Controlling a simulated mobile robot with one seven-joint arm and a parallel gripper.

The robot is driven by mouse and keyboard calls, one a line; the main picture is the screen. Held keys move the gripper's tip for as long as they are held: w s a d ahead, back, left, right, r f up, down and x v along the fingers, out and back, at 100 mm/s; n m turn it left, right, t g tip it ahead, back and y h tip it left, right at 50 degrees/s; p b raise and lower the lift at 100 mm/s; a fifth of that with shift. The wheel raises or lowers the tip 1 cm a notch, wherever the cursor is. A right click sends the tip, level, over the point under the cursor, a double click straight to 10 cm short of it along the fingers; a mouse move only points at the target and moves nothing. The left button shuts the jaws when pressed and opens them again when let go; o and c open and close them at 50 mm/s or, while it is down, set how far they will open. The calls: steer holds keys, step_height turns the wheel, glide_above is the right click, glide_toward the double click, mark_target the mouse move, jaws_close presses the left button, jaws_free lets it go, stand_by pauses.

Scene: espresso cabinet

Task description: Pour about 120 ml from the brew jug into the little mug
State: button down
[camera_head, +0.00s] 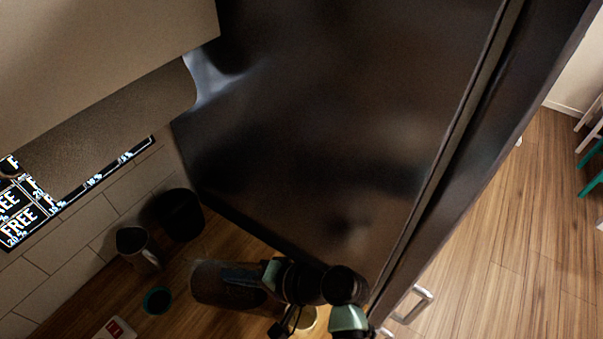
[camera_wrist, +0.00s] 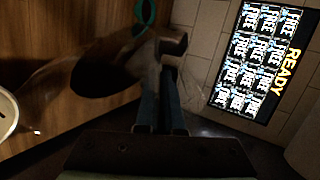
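The brew jug (camera_head: 228,286) looks like a dark, glassy round vessel at the end of my arm in the head view. In the wrist view its dark contents (camera_wrist: 105,68) show as an oval left of the fingers, with faint glassy streaks around. My gripper (camera_wrist: 163,98) has its two fingers close together on what seems to be the jug's grey handle, though the grip is dim. The little mug (camera_head: 157,300) is small and dark with a teal rim, on the counter left of the jug. Its teal rim also shows at the top of the wrist view (camera_wrist: 145,12).
A grey pitcher (camera_head: 139,246) and a black container (camera_head: 180,215) stand near the tiled wall, beyond the mug. A red-and-white item (camera_head: 115,329) lies at the bottom edge. A pale round vessel (camera_wrist: 7,118) is at the wrist view's left. A tall dark cabinet (camera_head: 330,120) rises behind my arm.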

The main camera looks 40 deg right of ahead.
steer(key=shift+s+d+r+t+y+b, duration=0.2)
steer(key=shift+r+t+b, duration=0.1)
steer(key=shift+b, duration=0.2)
steer(key=shift+s+d+r+t+y+b, duration=0.1)
steer(key=shift+r+t+y+b, duration=0.15)
steer(key=shift+b, duration=0.2)
stand_by(3.0)
